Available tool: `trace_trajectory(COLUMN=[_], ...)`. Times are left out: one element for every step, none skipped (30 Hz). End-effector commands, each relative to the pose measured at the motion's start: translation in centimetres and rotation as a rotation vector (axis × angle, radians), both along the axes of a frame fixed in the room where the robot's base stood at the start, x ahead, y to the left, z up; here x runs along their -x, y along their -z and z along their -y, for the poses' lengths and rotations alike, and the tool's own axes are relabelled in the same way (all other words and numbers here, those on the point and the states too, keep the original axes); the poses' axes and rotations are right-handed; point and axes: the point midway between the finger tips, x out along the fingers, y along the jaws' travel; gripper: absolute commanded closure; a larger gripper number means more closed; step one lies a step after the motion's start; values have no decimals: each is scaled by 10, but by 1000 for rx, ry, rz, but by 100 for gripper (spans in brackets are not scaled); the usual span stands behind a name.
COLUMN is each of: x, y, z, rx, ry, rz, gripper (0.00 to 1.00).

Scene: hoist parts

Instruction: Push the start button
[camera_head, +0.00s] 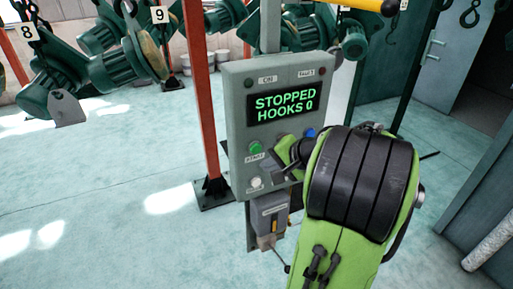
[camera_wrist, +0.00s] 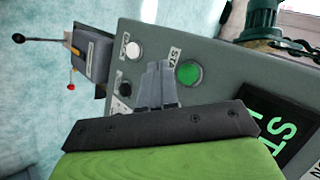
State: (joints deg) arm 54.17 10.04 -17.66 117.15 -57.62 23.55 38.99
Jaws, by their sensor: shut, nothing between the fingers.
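The green start button (camera_head: 256,148) sits on the lower left of the grey control panel (camera_head: 238,110), above a START label. In the wrist view the panel appears sideways, and the green button (camera_wrist: 188,73) is fully visible beside my gripper (camera_wrist: 158,68). My gripper's fingers are shut together with nothing between them. The tips overlap the panel face between the green button and a white button; I cannot tell whether they touch the panel. In the head view my arm covers the panel's lower right. The display (camera_head: 285,103) reads "STOPPED HOOKS 0".
A white button (camera_head: 256,183) is below the green one and a blue button (camera_head: 310,133) is to the right. The wrist view also shows a black button (camera_wrist: 123,88). An orange post (camera_head: 203,100) stands left of the panel. Green hoists (camera_head: 125,65) hang at upper left. The left floor is open.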

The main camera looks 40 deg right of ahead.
Motion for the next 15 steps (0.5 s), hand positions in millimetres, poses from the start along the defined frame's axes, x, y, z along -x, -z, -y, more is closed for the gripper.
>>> trace_trajectory(x=[-7,-11,-16,-19,-22,-25,-27,-29,-30,-31,-32,-32,-32,-32,-32], y=[-1,-2,-3,-2,-2,-2,-2,-2,-1,-1,-1,-1,0,0,0], z=[1,3,4,5,6,7,8,8,9,9,9,9,9,9,9], rx=[-1,-1,-1,-1,-1,-1,0,-1,0,0,0,1,1,1,1], ry=[-2,-1,-1,-1,-1,-1,-1,-1,0,0,0,1,1,1,1], rz=[0,-2,-2,-2,-1,0,0,0,-1,-1,0,0,0,0,0], gripper=[100,100,100,100,100,100,100,100,100,100,100,100,100,100,100])
